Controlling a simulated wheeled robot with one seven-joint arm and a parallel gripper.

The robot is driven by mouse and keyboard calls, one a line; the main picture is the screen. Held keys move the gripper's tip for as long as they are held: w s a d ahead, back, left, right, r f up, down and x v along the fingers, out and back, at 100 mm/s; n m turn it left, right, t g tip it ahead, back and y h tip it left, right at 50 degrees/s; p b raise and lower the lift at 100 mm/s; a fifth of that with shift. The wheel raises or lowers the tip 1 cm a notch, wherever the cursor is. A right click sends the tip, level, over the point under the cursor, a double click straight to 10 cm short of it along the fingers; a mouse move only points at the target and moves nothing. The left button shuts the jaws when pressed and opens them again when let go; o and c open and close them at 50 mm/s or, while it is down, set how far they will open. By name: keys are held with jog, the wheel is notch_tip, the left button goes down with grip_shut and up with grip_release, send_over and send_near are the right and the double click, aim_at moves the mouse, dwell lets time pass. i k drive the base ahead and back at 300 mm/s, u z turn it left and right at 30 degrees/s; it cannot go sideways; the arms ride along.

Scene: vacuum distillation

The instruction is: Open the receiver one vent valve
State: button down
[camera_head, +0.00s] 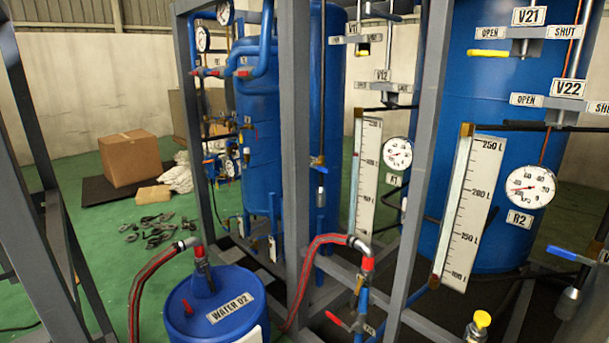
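Receiver one's gauge (397,153), above a small R1 label (393,180), stands in the middle right beside a white level scale (366,175). Above it is a V12 label (382,75) with a dark horizontal handle (382,108) just below it. Higher up is another plate (362,38), partly behind the grey frame post, with a small yellow handle end (361,53) below it. Its lettering is too small to read surely. I cannot tell which of these is the vent valve, or its open or shut position. My gripper is not in view.
Grey frame posts (297,130) stand in front of the receivers. Receiver two's tank (480,90) is at right, with V21 (529,16) and V22 (568,89) labels.

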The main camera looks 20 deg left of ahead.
aim_at(325, 169)
jog(key=u, duration=1.2)
jog(key=i, duration=1.5)
jog(key=z, duration=0.7)
jog(key=k, duration=1)
jog(key=u, duration=1.4)
